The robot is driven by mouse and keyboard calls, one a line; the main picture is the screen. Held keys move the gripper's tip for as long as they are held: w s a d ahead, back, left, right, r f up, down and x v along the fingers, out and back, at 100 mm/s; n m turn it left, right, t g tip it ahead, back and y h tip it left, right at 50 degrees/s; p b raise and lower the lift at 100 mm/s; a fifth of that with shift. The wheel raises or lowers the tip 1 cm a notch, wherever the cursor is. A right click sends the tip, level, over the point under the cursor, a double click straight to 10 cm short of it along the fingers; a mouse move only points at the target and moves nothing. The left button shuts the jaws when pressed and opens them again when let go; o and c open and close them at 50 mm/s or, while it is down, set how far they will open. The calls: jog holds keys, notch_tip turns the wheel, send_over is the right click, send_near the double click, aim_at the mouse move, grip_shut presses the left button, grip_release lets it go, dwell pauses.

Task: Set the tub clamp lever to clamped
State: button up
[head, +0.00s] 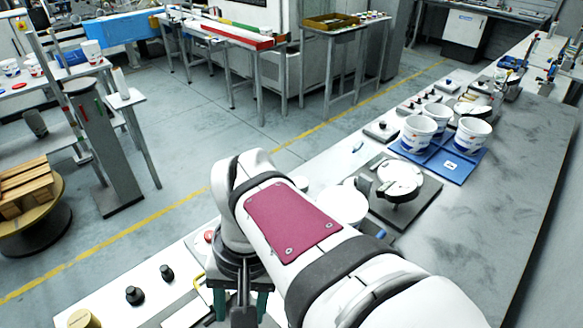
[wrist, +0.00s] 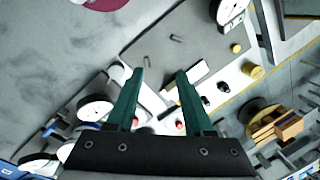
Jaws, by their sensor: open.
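My gripper (head: 241,306) is at the bottom of the head view, pointing down over the near end of the long bench, partly hidden by my own arm. In the wrist view my gripper (wrist: 160,73) shows two green fingers spread apart with nothing held between them. Beyond the fingertips lies a grey plate (wrist: 150,45) with small dark pegs, and a white block (wrist: 186,80) shows near the right finger. I cannot tell for certain which part is the tub clamp lever or how it is set. My arm hides part of the bench in the head view.
Black knobs (head: 135,295) and a yellow cylinder (head: 83,319) stand on the bench at lower left. A red button (head: 209,236) is beside my arm. White tubs (head: 418,134) stand on a blue tray (head: 455,171) farther along. The grey bench top at right is largely clear.

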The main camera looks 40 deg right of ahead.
jog(key=w+d+r+m, duration=0.2)
jog(key=w+d+m, duration=0.15)
jog(key=d, duration=0.65)
jog(key=m+t+h, duration=0.2)
jog(key=m, duration=0.4)
send_over(378, 237)
jog(key=s, duration=0.4)
jog(key=f, duration=0.1)
jog(key=x, duration=1.6)
jog(key=shift+f, duration=0.1)
grip_shut()
